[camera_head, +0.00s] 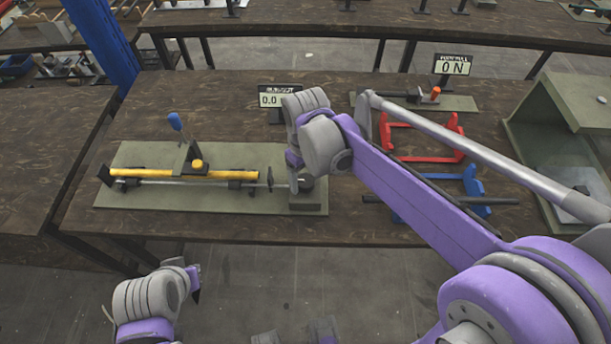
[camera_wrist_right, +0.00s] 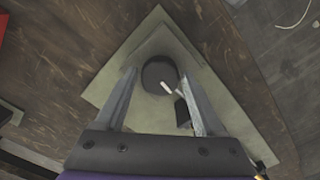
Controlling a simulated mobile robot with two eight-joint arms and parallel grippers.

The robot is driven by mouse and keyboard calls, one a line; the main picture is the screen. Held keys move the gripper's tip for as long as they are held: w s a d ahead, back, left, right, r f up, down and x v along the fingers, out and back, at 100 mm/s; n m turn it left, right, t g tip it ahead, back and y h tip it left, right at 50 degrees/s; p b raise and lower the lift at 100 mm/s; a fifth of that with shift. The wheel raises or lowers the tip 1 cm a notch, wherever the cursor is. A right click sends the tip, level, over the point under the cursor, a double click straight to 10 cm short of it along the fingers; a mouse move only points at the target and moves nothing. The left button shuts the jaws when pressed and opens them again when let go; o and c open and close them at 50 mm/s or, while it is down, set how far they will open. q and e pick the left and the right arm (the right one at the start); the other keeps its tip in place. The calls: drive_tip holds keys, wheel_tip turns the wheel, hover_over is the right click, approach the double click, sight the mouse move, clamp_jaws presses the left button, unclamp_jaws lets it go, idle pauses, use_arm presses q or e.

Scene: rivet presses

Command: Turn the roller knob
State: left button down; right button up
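The roller knob (camera_wrist_right: 158,72) is a dark round knob with a white mark, seen from above in the right wrist view. It sits over a pale green plate (camera_wrist_right: 128,82). My right gripper (camera_wrist_right: 160,76) is open, with one finger on each side of the knob and small gaps showing between. In the head view the right gripper (camera_head: 297,178) points down at the right end of the green press base (camera_head: 225,205), hiding part of the knob there. My left gripper (camera_head: 195,283) is low at the left, off the table's front edge; its fingers are mostly hidden.
A display reading 0.0 (camera_head: 277,98) stands behind. Red (camera_head: 425,145) and blue (camera_head: 455,190) frames lie to the right, near a green box (camera_head: 560,130). The table's front strip is bare.

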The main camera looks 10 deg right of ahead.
drive_tip(key=c, duration=1)
drive_tip(key=n, duration=0.6)
drive_tip(key=shift+n, duration=0.3)
drive_tip(key=n, duration=0.6)
drive_tip(key=shift+n, duration=0.3)
drive_tip(key=o, duration=1.4)
